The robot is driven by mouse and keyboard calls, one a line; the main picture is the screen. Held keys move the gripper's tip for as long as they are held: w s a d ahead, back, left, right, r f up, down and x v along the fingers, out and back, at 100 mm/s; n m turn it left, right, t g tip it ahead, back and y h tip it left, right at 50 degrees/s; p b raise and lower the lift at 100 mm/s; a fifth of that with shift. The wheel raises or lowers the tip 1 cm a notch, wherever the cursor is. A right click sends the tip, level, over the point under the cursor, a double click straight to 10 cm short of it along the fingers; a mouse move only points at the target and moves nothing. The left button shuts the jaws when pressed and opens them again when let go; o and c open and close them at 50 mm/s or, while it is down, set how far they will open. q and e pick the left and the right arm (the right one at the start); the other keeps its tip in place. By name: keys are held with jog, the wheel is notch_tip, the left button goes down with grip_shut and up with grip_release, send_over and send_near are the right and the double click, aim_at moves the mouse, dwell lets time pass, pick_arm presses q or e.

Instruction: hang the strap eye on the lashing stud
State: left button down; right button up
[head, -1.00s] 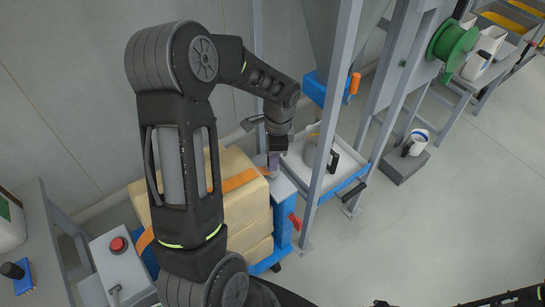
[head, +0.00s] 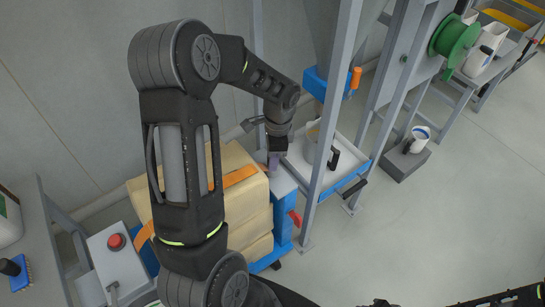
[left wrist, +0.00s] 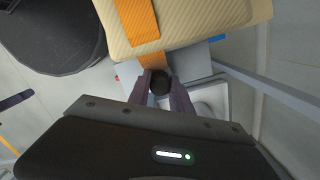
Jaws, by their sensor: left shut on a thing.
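The orange strap (head: 238,176) lies over the stacked tan sacks and runs down their right side. In the left wrist view the strap (left wrist: 150,58) reaches the fingertips of my left gripper (left wrist: 160,84). My left gripper, also in the head view (head: 274,160), is shut on the strap's end, beside the sack stack. A dark round piece (left wrist: 160,80) shows between the fingers; I cannot tell whether it belongs to the strap eye or is the lashing stud. The eye itself is mostly hidden by the fingers.
The tan sacks (head: 245,215) stand on a blue-framed cart (head: 284,215) with a red handle. A grey frame post (head: 331,120) rises close to the right of my gripper. A white tray (head: 343,163) is behind it. A red-button box (head: 115,262) stands lower left.

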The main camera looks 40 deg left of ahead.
pick_arm(q)
jog(key=shift+f, duration=0.45)
jog(key=c, duration=1.1)
grip_release()
jog(key=shift+r, duration=0.1)
